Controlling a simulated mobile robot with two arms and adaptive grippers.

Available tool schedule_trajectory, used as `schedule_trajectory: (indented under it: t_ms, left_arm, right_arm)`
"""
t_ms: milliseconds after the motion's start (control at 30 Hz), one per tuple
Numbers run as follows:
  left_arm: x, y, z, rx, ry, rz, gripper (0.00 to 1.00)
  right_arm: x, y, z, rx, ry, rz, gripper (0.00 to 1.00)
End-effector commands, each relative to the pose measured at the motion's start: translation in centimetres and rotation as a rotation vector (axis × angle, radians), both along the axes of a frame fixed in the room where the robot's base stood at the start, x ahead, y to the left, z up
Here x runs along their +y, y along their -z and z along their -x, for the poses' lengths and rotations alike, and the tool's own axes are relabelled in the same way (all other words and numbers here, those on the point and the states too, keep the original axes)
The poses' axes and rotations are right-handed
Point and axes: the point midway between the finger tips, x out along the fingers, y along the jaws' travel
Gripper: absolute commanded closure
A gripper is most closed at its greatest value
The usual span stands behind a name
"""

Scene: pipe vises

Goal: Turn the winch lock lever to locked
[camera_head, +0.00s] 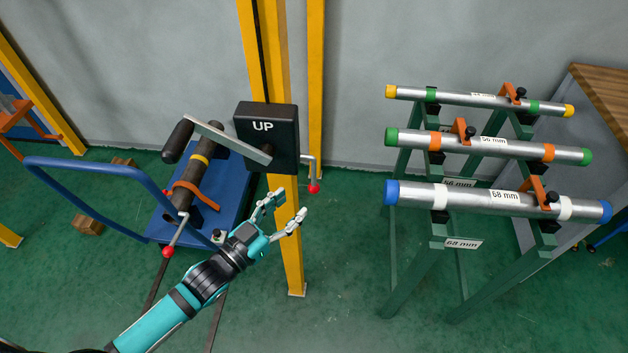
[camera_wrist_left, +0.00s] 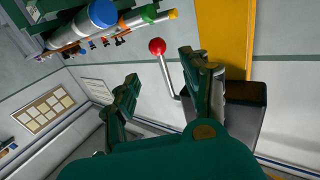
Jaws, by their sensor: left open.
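The winch is a black box marked UP (camera_head: 266,137) on a yellow post. A thin metal lever with a red ball end (camera_head: 313,188) hangs down at the box's right side; I take it for the lock lever. In the left wrist view, the red ball (camera_wrist_left: 157,46) and its bent rod show between the open fingers, beyond their tips. My left gripper (camera_head: 288,207) is open and empty, just below the box and left of the red ball, apart from it. Its fingers (camera_wrist_left: 164,88) frame the rod in the wrist view. My right gripper is not in view.
A crank arm with a dark handle (camera_head: 178,142) sticks out left of the box. A blue cart (camera_head: 235,185) bears a dark pipe and another red-ended lever (camera_head: 168,252). A green rack (camera_head: 400,255) with three steel pipes stands right. Floor between post and rack is clear.

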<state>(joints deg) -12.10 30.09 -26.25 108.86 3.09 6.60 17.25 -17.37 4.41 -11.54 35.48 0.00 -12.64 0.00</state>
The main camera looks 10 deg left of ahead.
Motion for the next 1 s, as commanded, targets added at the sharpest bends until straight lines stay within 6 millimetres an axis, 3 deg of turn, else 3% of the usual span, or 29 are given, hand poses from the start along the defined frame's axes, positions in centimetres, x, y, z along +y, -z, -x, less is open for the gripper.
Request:
schedule_trajectory:
  t_ms: [200, 400, 833, 1000]
  left_arm:
    - [-2.7, -0.2, -4.0, -0.003, -0.001, 0.001, 0.52]
    - [-4.2, -0.1, -6.4, -0.001, 0.0, 0.001, 0.52]
    - [-4.9, 0.0, -7.3, 0.0, 0.0, 0.0, 0.52]
    - [-4.9, 0.0, -7.3, 0.0, 0.0, 0.0, 0.72]
  right_arm:
    - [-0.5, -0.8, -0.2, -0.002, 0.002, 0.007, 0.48]
    - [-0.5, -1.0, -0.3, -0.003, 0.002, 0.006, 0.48]
    - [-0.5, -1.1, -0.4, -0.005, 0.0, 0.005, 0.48]
    - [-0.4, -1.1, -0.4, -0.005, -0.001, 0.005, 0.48]
